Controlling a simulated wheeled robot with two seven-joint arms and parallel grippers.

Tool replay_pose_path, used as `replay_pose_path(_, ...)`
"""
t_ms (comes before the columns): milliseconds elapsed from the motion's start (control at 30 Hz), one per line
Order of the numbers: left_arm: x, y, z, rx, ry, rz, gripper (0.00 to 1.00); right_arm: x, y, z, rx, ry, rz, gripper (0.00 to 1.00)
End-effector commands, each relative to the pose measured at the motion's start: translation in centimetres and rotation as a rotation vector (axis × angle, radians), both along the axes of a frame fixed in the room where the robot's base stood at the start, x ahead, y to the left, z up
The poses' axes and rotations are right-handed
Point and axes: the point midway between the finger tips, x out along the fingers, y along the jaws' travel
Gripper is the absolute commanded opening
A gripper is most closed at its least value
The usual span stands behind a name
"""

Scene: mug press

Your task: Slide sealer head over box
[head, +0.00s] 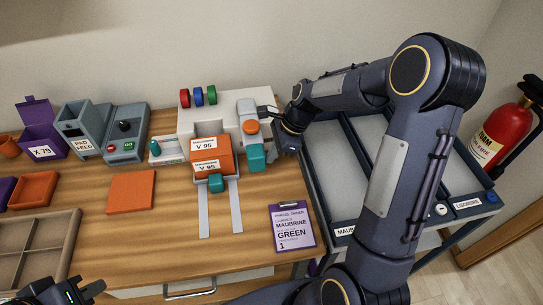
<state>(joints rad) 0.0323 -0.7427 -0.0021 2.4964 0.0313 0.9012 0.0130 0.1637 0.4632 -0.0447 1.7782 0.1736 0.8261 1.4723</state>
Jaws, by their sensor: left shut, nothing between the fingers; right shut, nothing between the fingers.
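The sealer (228,104) is a white machine at the back of the table. Its head (248,108) appears to be the grey arm with an orange knob and a teal block (257,157), at the right side. An orange box (222,150) labelled V 95 sits left of the head, above two grey rails (236,208), with a teal handle (216,183) in front. The head stands beside the box, not over it. My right gripper (264,110) is shut and empty at the head's right side; contact is unclear. My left gripper (92,288) is shut and empty at bottom left.
Red, blue and green discs (198,96) sit on the sealer. A pad feed unit (85,130), a button box (125,130), an orange pad (131,191) and a wooden tray (62,225) are leftward. A purple order card (291,226) reads Maubrine, green, 1. Grey bins (335,160) stand right.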

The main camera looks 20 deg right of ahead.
Motion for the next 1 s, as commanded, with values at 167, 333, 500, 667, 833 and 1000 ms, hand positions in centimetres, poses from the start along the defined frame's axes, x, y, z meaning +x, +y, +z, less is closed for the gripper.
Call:
replay_pose_path(167,0.0,0.0,0.3,0.000,0.000,0.000,0.00,0.3,1.3,0.1,0.000,0.000,0.002,0.00)
replay_pose_path(333,0.0,0.0,0.6,0.000,0.000,0.000,0.00,0.6,2.5,0.1,0.000,0.000,0.002,0.00)
replay_pose_path(500,0.0,0.0,0.8,0.000,0.000,0.000,0.00,0.9,3.6,0.1,0.000,0.001,0.003,0.00)
replay_pose_path(667,0.0,0.0,1.1,0.000,0.000,0.000,0.00,1.1,4.7,0.1,0.000,0.000,0.002,0.00)
replay_pose_path(833,0.0,0.0,1.3,0.000,0.000,0.000,0.00,1.4,5.9,0.1,0.000,0.000,0.001,0.00)
replay_pose_path(1000,0.0,0.0,1.6,0.000,0.000,0.000,0.00,1.7,7.0,0.1,0.000,-0.001,0.002,0.00)
